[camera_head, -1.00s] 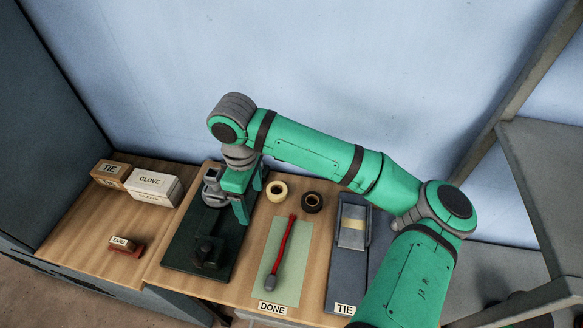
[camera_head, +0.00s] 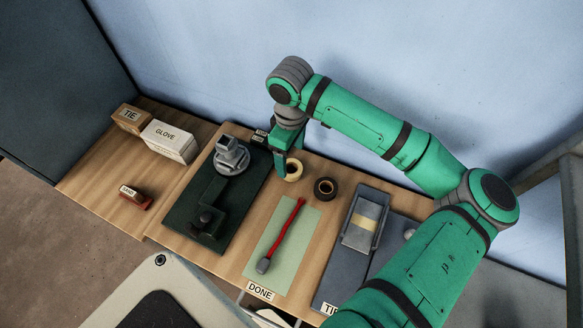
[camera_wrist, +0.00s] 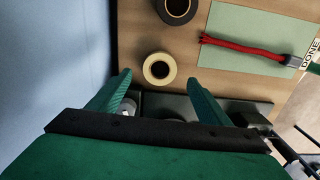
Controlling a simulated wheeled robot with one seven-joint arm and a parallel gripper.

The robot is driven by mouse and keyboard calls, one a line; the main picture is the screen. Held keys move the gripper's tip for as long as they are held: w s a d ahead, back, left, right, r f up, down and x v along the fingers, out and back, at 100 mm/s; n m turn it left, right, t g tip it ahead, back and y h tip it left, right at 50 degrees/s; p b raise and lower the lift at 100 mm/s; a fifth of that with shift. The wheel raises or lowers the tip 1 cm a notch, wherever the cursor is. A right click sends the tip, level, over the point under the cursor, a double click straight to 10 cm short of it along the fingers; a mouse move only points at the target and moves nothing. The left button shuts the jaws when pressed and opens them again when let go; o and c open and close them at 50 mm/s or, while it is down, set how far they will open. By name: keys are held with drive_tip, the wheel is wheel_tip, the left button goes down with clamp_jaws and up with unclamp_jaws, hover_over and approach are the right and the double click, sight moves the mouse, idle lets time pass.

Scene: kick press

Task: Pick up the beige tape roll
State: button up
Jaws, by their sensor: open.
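The beige tape roll (camera_head: 298,174) lies flat on the wooden bench near the wall. It also shows in the wrist view (camera_wrist: 172,70), just beyond my fingertips and between their lines. My gripper (camera_head: 283,163) points down at the roll's left side in the head view and partly hides it. In the wrist view my gripper (camera_wrist: 158,80) is open, with two green fingers spread apart and nothing between them. Contact with the roll cannot be told.
A black tape roll (camera_head: 326,188) lies just right of the beige one. A dark green press (camera_head: 225,195) stands to the left. Boxes (camera_head: 168,141) stand far left.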

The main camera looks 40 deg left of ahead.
sight(291, 177)
drive_tip(key=shift+a+f, duration=0.15)
drive_tip(key=shift+f, duration=2.5)
drive_tip(key=shift+c, duration=0.6)
drive_tip(key=c, duration=1)
